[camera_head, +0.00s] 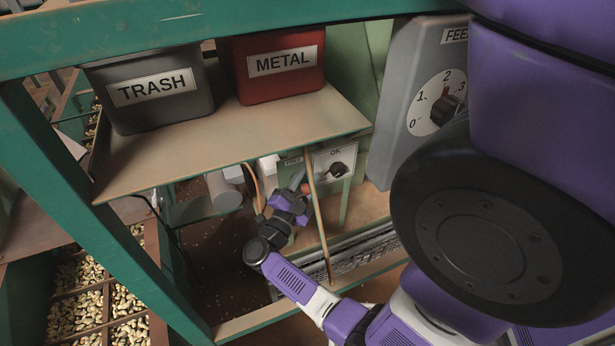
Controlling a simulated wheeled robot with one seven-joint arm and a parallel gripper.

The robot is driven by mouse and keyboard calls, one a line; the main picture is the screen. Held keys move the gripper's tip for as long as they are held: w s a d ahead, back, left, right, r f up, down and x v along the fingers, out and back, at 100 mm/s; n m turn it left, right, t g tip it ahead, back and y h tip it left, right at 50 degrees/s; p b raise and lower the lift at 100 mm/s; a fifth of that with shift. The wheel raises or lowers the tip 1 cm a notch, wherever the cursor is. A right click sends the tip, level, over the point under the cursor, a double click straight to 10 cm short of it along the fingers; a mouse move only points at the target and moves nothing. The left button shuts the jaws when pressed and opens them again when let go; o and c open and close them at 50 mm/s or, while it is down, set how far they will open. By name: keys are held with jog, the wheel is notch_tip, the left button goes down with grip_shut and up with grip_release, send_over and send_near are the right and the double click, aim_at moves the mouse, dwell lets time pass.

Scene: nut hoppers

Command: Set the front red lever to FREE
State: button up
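A small red part (305,188), likely the red lever, shows just right of my gripper (298,180) under the shelf. Most of it is hidden by my gripper and a thin upright post, so I cannot tell its setting. A small sign (293,161) that seems to read FREE is on the green panel just above. My gripper reaches in beneath the shelf, close to the red part. It is too small and dark to tell whether it touches it or whether its fingers are open or shut.
A post (318,225) stands right of my gripper, beside an OK plate (346,154) with a dark knob. The shelf (230,140) above carries a grey TRASH bin (150,105) and a red METAL bin (278,85). A FEED dial (437,102) is at right; nut trays (95,300) lie lower left.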

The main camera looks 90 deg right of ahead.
grip_shut()
dwell(1.4)
